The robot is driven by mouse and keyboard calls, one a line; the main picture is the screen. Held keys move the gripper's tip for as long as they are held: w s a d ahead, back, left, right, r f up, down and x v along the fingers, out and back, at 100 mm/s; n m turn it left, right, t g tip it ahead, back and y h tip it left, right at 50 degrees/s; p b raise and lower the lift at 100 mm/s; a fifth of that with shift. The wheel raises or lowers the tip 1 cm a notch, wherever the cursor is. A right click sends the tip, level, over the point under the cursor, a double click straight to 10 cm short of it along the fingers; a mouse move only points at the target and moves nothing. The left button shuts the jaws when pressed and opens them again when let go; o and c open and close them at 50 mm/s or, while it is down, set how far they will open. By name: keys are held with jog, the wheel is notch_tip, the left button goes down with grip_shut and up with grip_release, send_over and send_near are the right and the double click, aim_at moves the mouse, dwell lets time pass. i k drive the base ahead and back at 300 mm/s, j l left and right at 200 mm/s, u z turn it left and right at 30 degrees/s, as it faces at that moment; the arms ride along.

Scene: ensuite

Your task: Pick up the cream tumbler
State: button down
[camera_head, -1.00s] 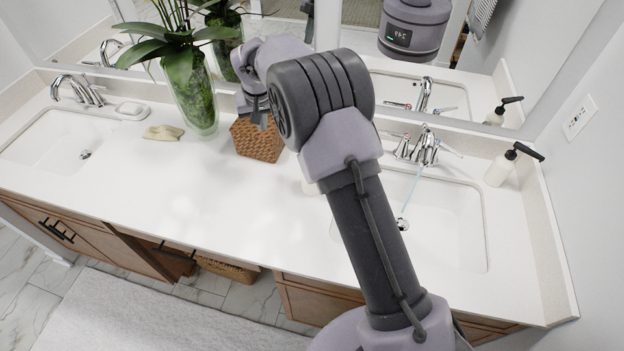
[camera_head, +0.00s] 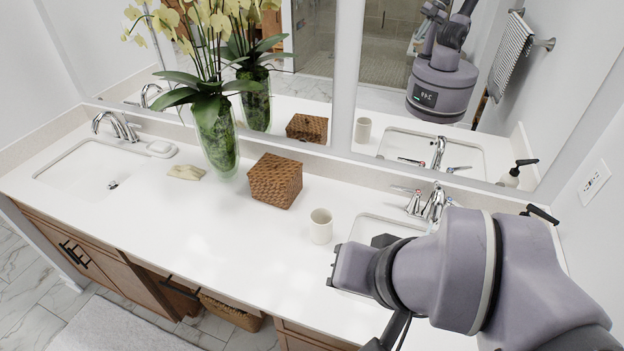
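The cream tumbler (camera_head: 321,227) stands upright on the white counter, left of the right-hand sink and to the right of the woven box. Its mirror image shows at the back. My arm comes in from the lower right, and my gripper (camera_head: 335,268) is at the arm's left end, just below and right of the tumbler in the picture. The gripper looks apart from the tumbler. Its fingers are not clear enough to tell whether they are open or shut.
A brown woven box (camera_head: 274,181) and a glass vase with orchids (camera_head: 217,145) stand behind and left of the tumbler. A faucet (camera_head: 432,205) is at the right sink (camera_head: 375,228). The counter (camera_head: 215,235) left of the tumbler is clear.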

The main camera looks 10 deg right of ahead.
aim_at(321, 220)
jog(key=i+j+z, duration=0.2)
jog(key=j+z, duration=0.15)
jog(key=j, duration=0.45)
jog(key=i+j+z, duration=0.1)
jog(key=j+z, duration=0.25)
jog(key=j, duration=0.4)
jog(key=j+z, duration=0.35)
jog(key=j, duration=0.5)
